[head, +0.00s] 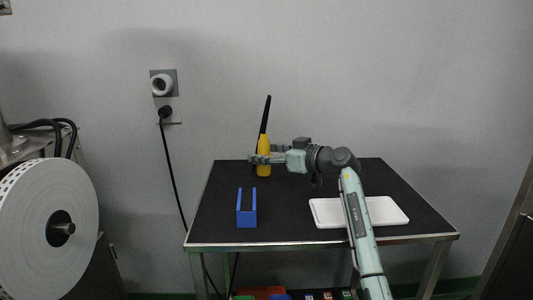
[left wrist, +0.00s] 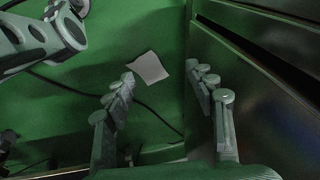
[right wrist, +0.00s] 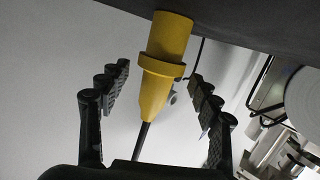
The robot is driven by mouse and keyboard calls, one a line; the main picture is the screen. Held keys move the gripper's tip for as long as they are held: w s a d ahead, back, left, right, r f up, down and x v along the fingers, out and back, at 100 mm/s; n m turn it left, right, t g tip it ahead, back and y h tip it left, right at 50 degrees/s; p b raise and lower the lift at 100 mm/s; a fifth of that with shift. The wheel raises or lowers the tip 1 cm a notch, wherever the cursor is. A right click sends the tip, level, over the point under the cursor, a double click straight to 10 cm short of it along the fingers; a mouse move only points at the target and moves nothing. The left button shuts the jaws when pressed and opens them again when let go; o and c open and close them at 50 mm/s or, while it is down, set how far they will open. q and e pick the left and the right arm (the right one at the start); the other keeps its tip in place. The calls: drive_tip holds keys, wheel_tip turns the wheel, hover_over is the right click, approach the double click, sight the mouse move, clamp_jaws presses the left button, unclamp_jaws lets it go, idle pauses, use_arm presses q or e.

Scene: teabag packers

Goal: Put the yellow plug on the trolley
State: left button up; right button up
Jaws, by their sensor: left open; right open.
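The yellow plug (head: 264,150) stands upright on the black top of the trolley (head: 290,215), near its back left, with its black cable end pointing up. My right gripper (head: 255,159) reaches in from the right, its fingers at the plug. In the right wrist view the yellow plug (right wrist: 163,65) lies between the two open fingers of the right gripper (right wrist: 160,82), with gaps on both sides. My left gripper (left wrist: 170,90) is open and empty over the green floor; it does not show in the head view.
A blue holder (head: 247,217) stands at the trolley's front left and a white tray (head: 385,211) at its right. A large white reel (head: 25,225) is at the far left. A black cord hangs from the wall socket (head: 166,110). A pale sheet (left wrist: 149,67) lies on the floor.

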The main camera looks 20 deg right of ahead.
drive_tip(key=v, duration=0.8)
drive_tip(key=r+v, duration=0.1)
drive_tip(key=v, duration=0.3)
drive_tip(key=shift+f, duration=0.1)
